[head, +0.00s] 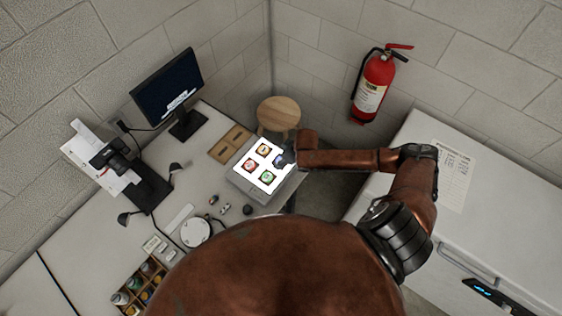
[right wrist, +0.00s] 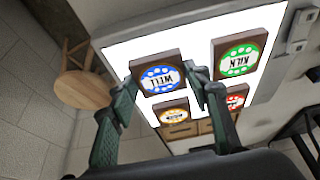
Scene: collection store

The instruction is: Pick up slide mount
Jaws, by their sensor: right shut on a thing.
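A brown slide mount with a blue ring marked WELL (right wrist: 157,75) sits between the fingers of my right gripper (right wrist: 163,78) in the right wrist view. The fingers are shut on its two sides. In the head view my right gripper (head: 286,159) is over the right side of the lit panel (head: 243,183) and partly hides this mount. I cannot tell whether the mount is clear of the panel. A green mount marked KILN (right wrist: 239,58), a red mount (right wrist: 236,99) and a yellow mount (right wrist: 173,112) lie on the panel. My left gripper is not in view.
A round stool (head: 279,113) is behind the panel. A fire extinguisher (head: 374,86) hangs on the wall. A white cabinet (head: 500,215) is at right.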

